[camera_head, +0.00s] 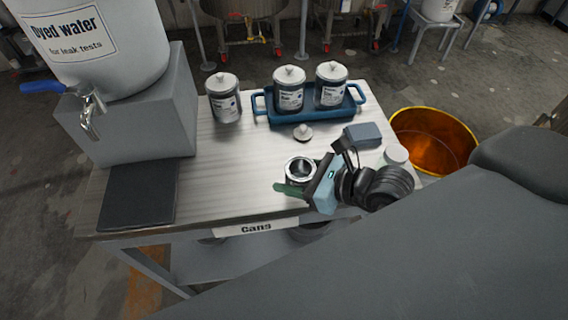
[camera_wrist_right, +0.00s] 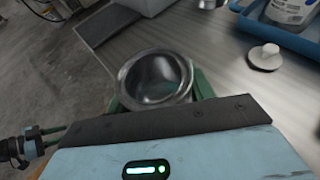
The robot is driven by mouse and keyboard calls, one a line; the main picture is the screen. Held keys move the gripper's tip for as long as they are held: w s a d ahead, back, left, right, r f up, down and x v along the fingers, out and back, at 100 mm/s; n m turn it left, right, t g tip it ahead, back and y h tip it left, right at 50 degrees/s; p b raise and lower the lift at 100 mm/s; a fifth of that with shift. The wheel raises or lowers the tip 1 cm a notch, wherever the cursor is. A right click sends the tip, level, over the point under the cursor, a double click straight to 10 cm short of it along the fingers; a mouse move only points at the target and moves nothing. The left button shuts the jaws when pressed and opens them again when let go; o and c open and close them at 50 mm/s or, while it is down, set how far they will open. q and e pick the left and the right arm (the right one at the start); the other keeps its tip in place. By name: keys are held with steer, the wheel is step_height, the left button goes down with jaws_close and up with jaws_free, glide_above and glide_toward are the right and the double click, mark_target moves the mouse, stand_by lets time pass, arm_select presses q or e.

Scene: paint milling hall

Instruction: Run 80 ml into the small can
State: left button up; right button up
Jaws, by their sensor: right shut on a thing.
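The small can (camera_head: 300,170) is open-topped metal, upright near the table's front edge. My right gripper (camera_head: 296,188) is shut on it, green fingers around its sides. In the right wrist view the can (camera_wrist_right: 155,78) shows a bare shiny inside, with no dyed liquid that I can make out. I cannot tell whether its base touches the table. The dyed-water vessel (camera_head: 105,50) stands on a grey block at left. Its tap (camera_head: 90,118) has a blue lever (camera_head: 43,87); no stream shows. My left gripper (camera_wrist_right: 52,137) seems to show small at the wrist view's left edge.
A dark mat (camera_head: 137,195) lies below the tap. A loose knobbed lid (camera_head: 302,132) lies behind the can. A blue tray (camera_head: 262,106) holds two lidded cans; another lidded can (camera_head: 224,100) stands beside it. A grey-blue block (camera_head: 363,135) and orange tub (camera_head: 435,140) are at right.

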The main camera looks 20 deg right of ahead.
steer(key=shift+s, duration=0.2)
steer(key=w+a+r+n+g+y, duration=0.2)
steer(key=a+r, duration=0.4)
steer(key=a, duration=0.4)
steer(key=shift+a+r+n+g+y, duration=0.3)
steer(key=shift+a+r+n+g, duration=0.15)
steer(key=shift+n, duration=0.25)
